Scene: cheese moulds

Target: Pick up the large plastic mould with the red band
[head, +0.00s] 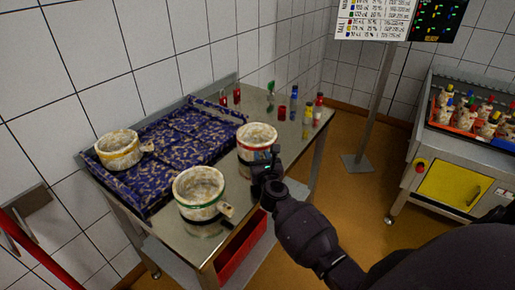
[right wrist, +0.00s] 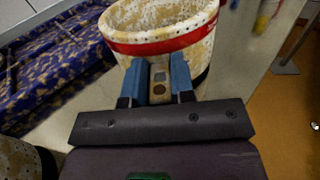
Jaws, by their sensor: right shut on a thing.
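The mould with the red band (head: 257,134) is a cream, speckled, open-topped pot. It is at the middle of the steel table in the head view, and fills the top of the right wrist view (right wrist: 160,18). My right gripper (head: 268,160) is at its near side, below the red band (right wrist: 165,43). Its two blue fingers (right wrist: 159,78) are shut on the mould, apparently at its handle, which is mostly hidden between them. I cannot tell whether the mould's base touches the table. My left gripper is not in view.
A green-banded mould (head: 200,187) stands close at the near left, its handle pointing right. A yellow-banded mould (head: 118,146) stands on the blue patterned mat (head: 183,150). Several small bottles (head: 307,116) stand at the table's right end. A red bin (head: 243,250) is below.

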